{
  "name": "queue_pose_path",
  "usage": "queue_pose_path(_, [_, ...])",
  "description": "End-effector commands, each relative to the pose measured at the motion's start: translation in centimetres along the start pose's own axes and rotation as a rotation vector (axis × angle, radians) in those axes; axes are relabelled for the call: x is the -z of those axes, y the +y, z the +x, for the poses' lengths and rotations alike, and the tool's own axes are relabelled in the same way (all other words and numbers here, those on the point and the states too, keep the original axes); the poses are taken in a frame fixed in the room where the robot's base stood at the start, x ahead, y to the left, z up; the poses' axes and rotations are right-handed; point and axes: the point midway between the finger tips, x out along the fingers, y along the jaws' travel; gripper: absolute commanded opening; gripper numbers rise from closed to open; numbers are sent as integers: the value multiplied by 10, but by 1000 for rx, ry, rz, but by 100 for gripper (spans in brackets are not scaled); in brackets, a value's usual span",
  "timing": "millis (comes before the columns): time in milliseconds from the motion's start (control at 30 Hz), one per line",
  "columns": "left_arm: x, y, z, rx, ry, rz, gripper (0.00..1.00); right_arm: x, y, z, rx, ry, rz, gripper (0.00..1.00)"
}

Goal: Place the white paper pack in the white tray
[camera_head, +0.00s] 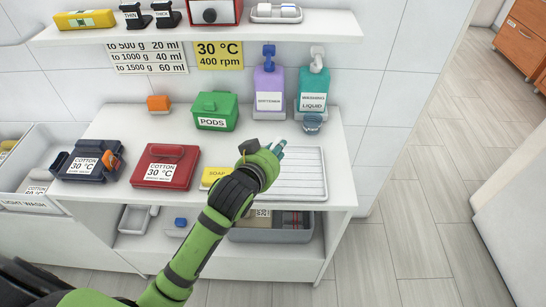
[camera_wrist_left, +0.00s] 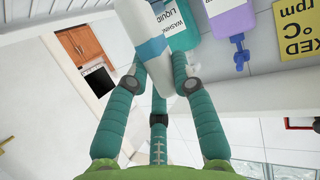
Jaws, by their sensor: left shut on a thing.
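My left gripper (camera_head: 277,148) is shut on a white pack (camera_wrist_left: 152,45) with a blue band, which I take to be the white paper pack. The wrist view shows it upright between the teal fingers (camera_wrist_left: 155,88). In the head view the hand and fingers hide most of it. The hand is above the left back part of the white tray (camera_head: 305,182), a ribbed tray on the right of the counter. The visible part of the tray is empty. My right gripper is in neither view.
A teal washing liquid bottle (camera_head: 313,88) and a purple bottle (camera_head: 268,92) stand behind the tray, with a small teal cup (camera_head: 312,122) near its back edge. A yellow soap pack (camera_head: 212,176), red box (camera_head: 166,167) and green pods box (camera_head: 215,108) stand left. A shelf (camera_head: 205,27) overhangs.

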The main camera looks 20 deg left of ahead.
Motion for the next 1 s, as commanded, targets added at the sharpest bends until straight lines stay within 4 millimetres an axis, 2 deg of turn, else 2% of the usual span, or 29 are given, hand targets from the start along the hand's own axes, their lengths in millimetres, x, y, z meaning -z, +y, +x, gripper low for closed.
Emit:
queue_pose_path(100, [-5,-16,14,1,0,1,5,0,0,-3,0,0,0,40])
queue_pose_path(233, [-9,-22,21,0,2,-1,5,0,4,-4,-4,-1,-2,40])
queue_pose_path(533, [-44,-22,35,0,-1,-2,5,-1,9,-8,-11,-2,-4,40])
queue_pose_path(967, [-50,-22,38,-1,1,-2,5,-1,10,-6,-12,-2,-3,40])
queue_pose_path(1000, [-50,-22,38,-1,1,-2,37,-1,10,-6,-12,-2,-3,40])
